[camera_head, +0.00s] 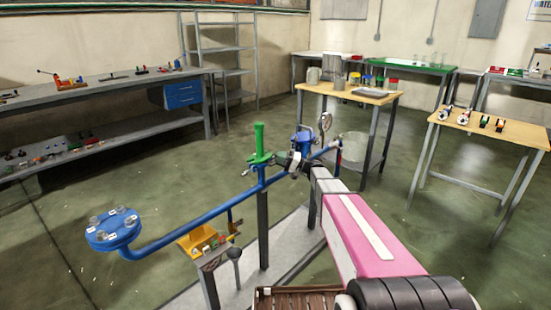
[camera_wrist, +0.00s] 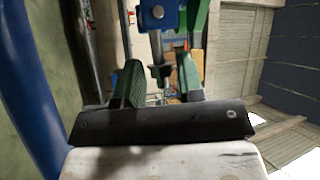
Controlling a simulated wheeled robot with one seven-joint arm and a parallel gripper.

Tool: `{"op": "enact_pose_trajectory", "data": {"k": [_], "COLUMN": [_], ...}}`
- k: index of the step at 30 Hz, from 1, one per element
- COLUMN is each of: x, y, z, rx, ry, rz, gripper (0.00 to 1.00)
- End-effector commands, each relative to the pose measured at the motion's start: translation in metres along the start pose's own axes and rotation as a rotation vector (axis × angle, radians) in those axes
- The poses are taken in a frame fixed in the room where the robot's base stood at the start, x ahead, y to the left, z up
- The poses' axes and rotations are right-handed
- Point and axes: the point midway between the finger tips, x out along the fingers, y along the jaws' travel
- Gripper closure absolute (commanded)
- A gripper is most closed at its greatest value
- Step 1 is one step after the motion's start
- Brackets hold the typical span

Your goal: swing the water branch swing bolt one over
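A blue pipe branch (camera_head: 205,215) runs across the head view, with a green valve handle (camera_head: 259,142) standing on it. My gripper (camera_head: 288,163) is at the pipe just right of this valve, small and partly hidden by my arm. In the wrist view my gripper (camera_wrist: 159,82) has its two green fingers spread apart. A dark bolt with a wider nut-like part (camera_wrist: 160,70) shows between the fingers, below a blue fitting (camera_wrist: 158,14). Gaps show on both sides of the bolt. I cannot tell which numbered swing bolt this is.
A blue flange (camera_head: 113,230) with several bolts ends the pipe at the left. A blue pipe (camera_wrist: 28,105) passes close on the left of the wrist view. A wooden table (camera_head: 350,93) stands behind.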

Motion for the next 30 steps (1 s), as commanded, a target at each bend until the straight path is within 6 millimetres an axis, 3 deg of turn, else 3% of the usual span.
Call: {"op": "enact_pose_trajectory", "data": {"k": [6, 15, 18, 19, 25, 30], "x": [0.015, 0.017, 0.017, 0.017, 0.017, 0.021], "y": [0.0, 0.0, 0.0, 0.0, -0.002, -0.01], "z": [0.0, 0.0, 0.0, 0.0, 0.0, -0.001], "rx": [0.0, 0.001, 0.0, 0.0, -0.025, -0.155], "ry": [0.0, 0.0, 0.0, 0.0, -0.012, -0.076], "rz": [0.0, 0.001, 0.001, 0.001, 0.017, 0.101], "gripper": [0.65, 0.65, 0.97, 1.0, 1.0, 1.0]}}
